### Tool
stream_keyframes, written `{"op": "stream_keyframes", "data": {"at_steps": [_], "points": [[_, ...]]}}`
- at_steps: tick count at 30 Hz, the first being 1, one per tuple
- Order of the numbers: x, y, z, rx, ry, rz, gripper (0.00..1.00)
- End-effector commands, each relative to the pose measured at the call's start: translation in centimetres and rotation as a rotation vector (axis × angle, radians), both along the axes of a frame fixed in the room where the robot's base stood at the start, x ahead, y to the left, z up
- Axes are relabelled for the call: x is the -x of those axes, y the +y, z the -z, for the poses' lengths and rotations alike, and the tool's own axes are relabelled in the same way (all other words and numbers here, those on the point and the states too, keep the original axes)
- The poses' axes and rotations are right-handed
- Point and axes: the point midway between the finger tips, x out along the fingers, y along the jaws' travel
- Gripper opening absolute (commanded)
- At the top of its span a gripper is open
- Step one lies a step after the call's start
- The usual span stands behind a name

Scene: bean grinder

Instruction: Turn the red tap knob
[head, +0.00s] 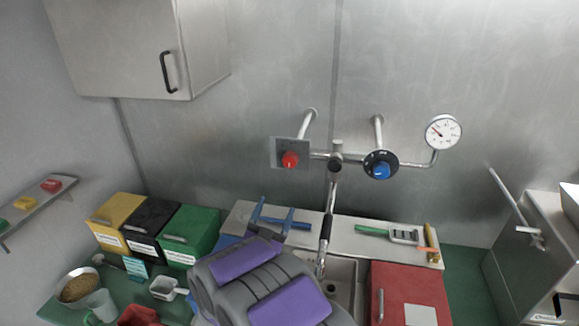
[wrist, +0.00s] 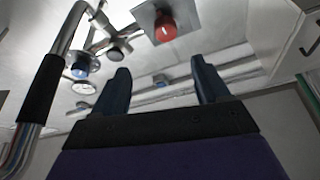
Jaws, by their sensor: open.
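The red tap knob (head: 290,160) sits on a square grey plate on the back wall, at the left end of the pipework. It also shows in the wrist view (wrist: 165,27), near the top and beyond my fingertips. My gripper (head: 276,210) is below and a little left of the knob in the head view. Its two blue fingers are apart with nothing between them, as the wrist view (wrist: 160,68) also shows. The gripper does not touch the knob. The knob is unobstructed in both views.
A blue knob (head: 381,170) and a gauge (head: 443,132) are to the right. The spout hose (head: 327,225) hangs over the sink (head: 343,272), right of my gripper. Coloured bins (head: 188,232) stand left, and a cabinet (head: 130,45) hangs upper left. Wall around the red knob is clear.

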Motion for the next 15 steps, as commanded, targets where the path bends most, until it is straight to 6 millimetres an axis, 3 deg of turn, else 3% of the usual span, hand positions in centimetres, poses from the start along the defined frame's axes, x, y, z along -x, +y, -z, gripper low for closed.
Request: {"op": "stream_keyframes", "data": {"at_steps": [5, 15], "points": [[-1.8, -0.4, -1.0, 0.000, -0.007, 0.000, 0.75], [-7.3, -3.8, -3.3, -0.011, -0.004, 0.002, 0.75]]}}
